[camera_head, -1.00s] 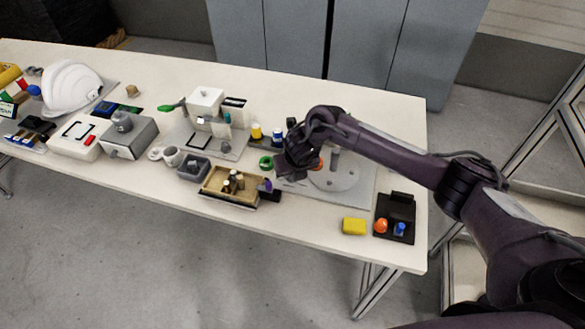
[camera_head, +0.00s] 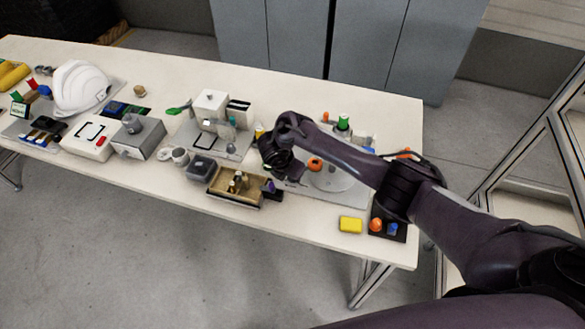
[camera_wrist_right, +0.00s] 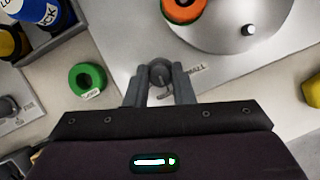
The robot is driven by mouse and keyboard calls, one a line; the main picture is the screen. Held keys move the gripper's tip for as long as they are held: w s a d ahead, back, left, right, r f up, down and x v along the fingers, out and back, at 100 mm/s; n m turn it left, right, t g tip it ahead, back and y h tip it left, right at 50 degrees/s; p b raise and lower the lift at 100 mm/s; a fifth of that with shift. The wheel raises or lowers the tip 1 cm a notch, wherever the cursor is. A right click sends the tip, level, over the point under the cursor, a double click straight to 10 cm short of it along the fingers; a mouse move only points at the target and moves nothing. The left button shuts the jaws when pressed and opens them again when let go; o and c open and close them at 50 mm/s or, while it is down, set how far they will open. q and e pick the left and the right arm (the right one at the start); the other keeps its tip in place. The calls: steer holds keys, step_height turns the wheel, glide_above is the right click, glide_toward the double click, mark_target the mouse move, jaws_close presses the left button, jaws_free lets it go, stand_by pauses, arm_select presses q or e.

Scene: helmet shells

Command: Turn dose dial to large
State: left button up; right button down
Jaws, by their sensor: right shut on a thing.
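The dose dial (camera_wrist_right: 158,70) is a small grey round knob on a pale grey base plate (camera_wrist_right: 120,40), seen in the right wrist view. The word SMALL is printed on the plate to its right; no LARGE label is readable. My right gripper (camera_wrist_right: 158,82) is shut on the dial, one finger at each side. The dial's pointer direction cannot be made out. In the head view my right gripper (camera_head: 280,166) is over the left part of the plate and its hand hides the dial. My left gripper is not in view.
A silver dome (camera_wrist_right: 240,28) with an orange ring (camera_wrist_right: 183,8) stands right of the dial. A green ring (camera_wrist_right: 87,79) lies to the left, near bottles in a dark rack (camera_wrist_right: 60,38). A wooden tray (camera_head: 213,198) and a yellow block (camera_head: 350,225) are on the table.

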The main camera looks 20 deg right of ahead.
steer(key=shift+a+m+g, duration=0.1)
steer(key=shift+m+g, duration=0.2)
steer(key=shift+m, duration=0.6)
steer(key=m+g, duration=0.1)
steer(key=m, duration=0.1)
steer(key=shift+w+m+h, duration=0.1)
steer(key=shift+m+h, duration=0.2)
steer(key=shift+m, duration=0.1)
steer(key=m+g+b, duration=0.1)
steer(key=m, duration=0.2)
steer(key=shift+w+f, duration=0.1)
steer(key=shift+m+g+b, duration=0.6)
steer(key=shift+m+b, duration=0.05)
steer(key=shift+m, duration=0.85)
steer(key=shift+w+m, duration=0.1)
steer(key=shift+m, duration=0.2)
steer(key=c, duration=1.2)
jaws_free()
steer(key=shift+c, duration=0.2)
